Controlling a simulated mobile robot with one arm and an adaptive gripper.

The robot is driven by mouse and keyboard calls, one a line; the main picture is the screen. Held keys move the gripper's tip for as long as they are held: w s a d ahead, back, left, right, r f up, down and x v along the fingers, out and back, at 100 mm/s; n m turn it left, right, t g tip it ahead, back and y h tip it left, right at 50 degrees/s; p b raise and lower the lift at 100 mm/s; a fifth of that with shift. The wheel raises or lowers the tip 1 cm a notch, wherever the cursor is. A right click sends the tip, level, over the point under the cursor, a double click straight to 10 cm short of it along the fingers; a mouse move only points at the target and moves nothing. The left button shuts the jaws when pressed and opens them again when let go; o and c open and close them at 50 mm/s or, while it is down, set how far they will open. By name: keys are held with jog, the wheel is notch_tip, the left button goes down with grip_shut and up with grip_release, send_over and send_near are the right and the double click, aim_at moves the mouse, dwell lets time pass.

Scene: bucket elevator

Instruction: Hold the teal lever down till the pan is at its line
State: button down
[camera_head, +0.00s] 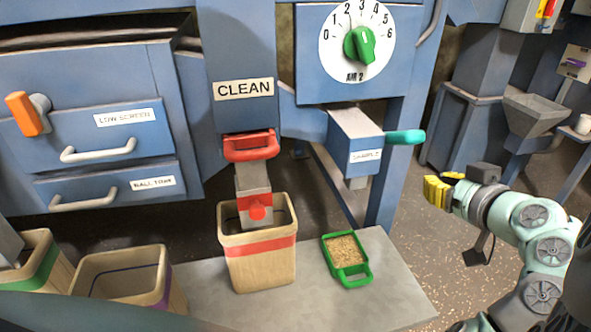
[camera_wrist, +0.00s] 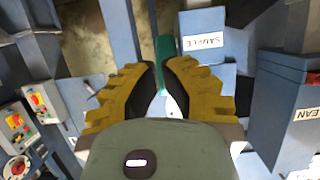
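The teal lever (camera_head: 405,137) sticks out to the right from the blue sample box (camera_head: 362,158) and looks about level. The green pan (camera_head: 352,283) stands on the grey slab below, with tan grain in it. I cannot make out its line or how the grain stands against it. My gripper (camera_head: 440,190) has yellow fingers and is below and right of the lever's tip, apart from it. In the wrist view my gripper (camera_wrist: 159,72) is open and empty, and the teal lever (camera_wrist: 166,48) shows beyond the gap between the fingertips.
A bin with a red band (camera_head: 262,265) stands under the CLEAN spout (camera_head: 252,178) with its red handle. A green dial (camera_head: 360,46) is above the sample box. A blue post (camera_head: 388,190) stands behind the lever. Open floor lies around my gripper.

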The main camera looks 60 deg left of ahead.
jog(key=shift+p+v, duration=0.9)
jog(key=shift+v, duration=0.7)
jog(key=shift+d+f, duration=0.1)
jog(key=shift+f, duration=0.1)
